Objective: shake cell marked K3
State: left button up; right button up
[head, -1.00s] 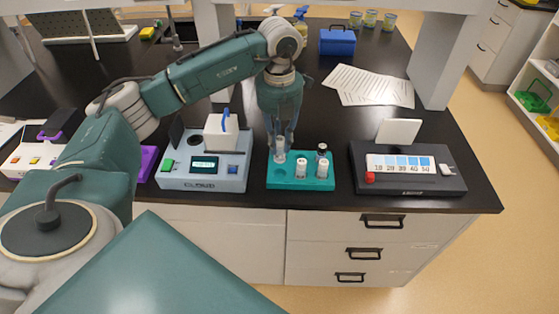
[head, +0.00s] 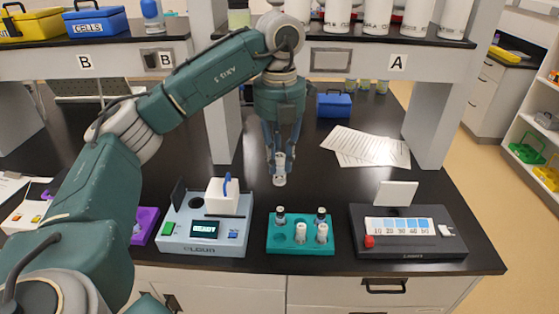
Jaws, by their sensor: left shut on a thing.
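My left gripper (head: 280,152) is shut on a small clear cell (head: 279,178) and holds it upright above the bench, behind the teal rack. No marking on this cell can be read. The teal rack (head: 285,249) holds several more cells: two dark-capped ones at the back, including one at the back right (head: 320,216), and two white-topped ones in front (head: 301,232) (head: 322,232). Their marks are too small to read. A front-left hole of the rack looks empty. My right gripper is not in view.
Left of the rack stands a grey turbidity meter (head: 176,237) with a "READY" display, its white lid block on top. Right is a black device (head: 410,246) with a scale card and upright white plate. Papers (head: 365,148) lie behind. A shelf (head: 360,62) crosses above the bench.

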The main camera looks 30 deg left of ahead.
pick_arm(q)
jog(key=shift+r+p, duration=0.35)
jog(key=shift+r, duration=0.45)
jog(key=shift+f, duration=0.1)
